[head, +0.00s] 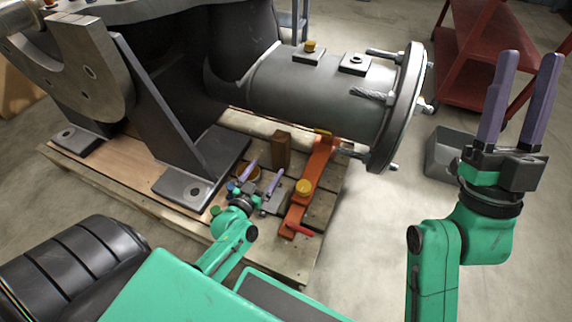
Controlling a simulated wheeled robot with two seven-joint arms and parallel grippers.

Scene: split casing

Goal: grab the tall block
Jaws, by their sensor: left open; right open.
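A tall brown block (281,149) stands upright on the wooden pallet, beside the orange bar. My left gripper (266,169) is open, low over the pallet, with its two purple fingers pointing toward the block. The block is just beyond the fingertips and appears to be outside them; the exact gap cannot be told. My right gripper (530,56) is open and empty, raised at the right with its fingers pointing up, far from the block.
A large grey casing (310,92) with a flange overhangs behind. A grey support foot (190,185) stands left. A grey bin (445,150) and red cart (480,65) are at right.

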